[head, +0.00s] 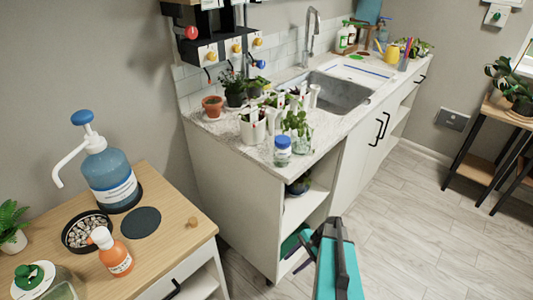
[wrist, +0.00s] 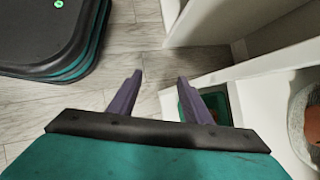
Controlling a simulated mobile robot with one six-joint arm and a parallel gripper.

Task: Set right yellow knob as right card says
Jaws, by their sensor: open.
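Several small yellow-orange knobs sit in a row on pale plates under the black wall unit at the upper left of the head view. The right yellow knob (head: 257,41) is the farthest along the row. Its pointing direction and any writing on the plates are too small to read, and I cannot tell which plate is the right card. My gripper (wrist: 160,85) is open and empty in the wrist view, pointing down over the floor beside the white cabinet. It is low and far from the knobs.
A red ball knob (head: 191,32) and a blue knob (head: 261,64) are near the row. Potted plants and a blue-lidded jar (head: 282,151) crowd the counter below. A wooden cabinet with a pump bottle (head: 110,178) stands at left.

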